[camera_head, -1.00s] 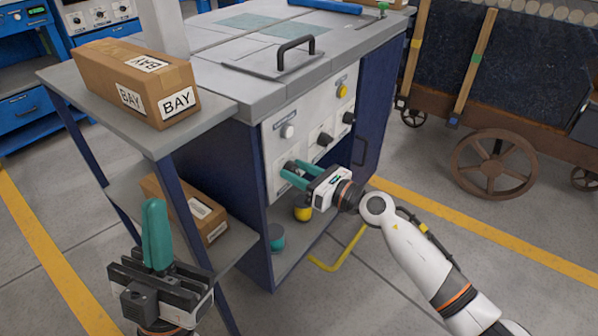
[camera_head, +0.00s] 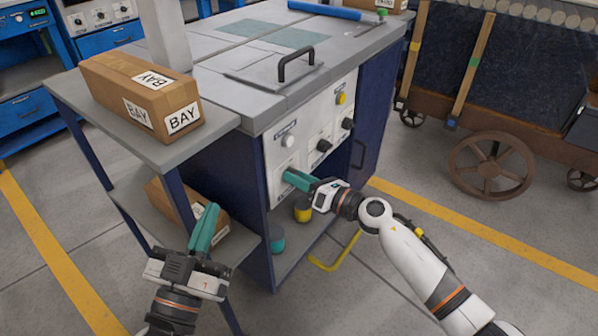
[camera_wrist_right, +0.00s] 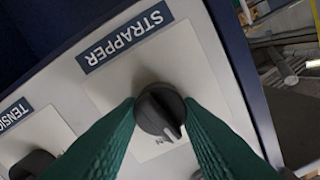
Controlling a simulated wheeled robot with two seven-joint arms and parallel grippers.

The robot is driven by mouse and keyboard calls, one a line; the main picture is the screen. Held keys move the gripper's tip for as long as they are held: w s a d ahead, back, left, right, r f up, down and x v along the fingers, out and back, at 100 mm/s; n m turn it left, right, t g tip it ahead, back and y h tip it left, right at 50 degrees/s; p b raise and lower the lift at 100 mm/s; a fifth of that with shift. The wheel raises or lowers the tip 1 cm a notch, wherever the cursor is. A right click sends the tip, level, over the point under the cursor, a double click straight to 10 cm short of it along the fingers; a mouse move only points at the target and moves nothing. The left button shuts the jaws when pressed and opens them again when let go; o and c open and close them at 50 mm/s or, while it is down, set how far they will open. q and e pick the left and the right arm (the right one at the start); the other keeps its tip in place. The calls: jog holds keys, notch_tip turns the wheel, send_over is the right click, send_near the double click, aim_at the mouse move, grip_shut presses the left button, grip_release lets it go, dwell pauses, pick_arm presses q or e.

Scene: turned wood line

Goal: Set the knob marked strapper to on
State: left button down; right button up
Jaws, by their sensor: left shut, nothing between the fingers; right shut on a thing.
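The strapper knob (camera_wrist_right: 160,112) is black and round with a pale pointer line. In the right wrist view it sits under the blue STRAPPER label (camera_wrist_right: 125,37), its line pointing to the lower right. Part of a printed word shows just below it, too covered to read surely. My right gripper (camera_wrist_right: 161,116) is shut on the knob, one green finger on each side. In the head view the right gripper (camera_head: 288,177) reaches the white control panel (camera_head: 301,160), and its fingers hide the knob. My left gripper (camera_head: 213,208) is shut and empty, beside the lower shelf.
Another black knob sits by the TENSION label (camera_wrist_right: 15,114). A BAY carton (camera_head: 140,95) stands on the side shelf. A yellow bent bar (camera_head: 338,257) sticks out below my right arm.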

pick_arm(q)
notch_tip(320, 180, down, 9)
jog(key=a+g+y+p, duration=0.2)
jog(key=g+p, duration=0.1)
jog(key=g, duration=0.4)
jog(key=s+a+f+g+y+p, duration=0.2)
jog(key=s+a+f+g, duration=0.1)
jog(key=s+f+g, duration=0.5)
jog(key=shift+s+a+f+n+g+y, duration=0.4)
jog(key=shift+s+f, duration=0.05)
jog(key=shift+s, duration=1)
pick_arm(e)
jog(key=shift+f+m, duration=0.1)
jog(key=shift+m, duration=3.9)
jog(key=o, duration=1)
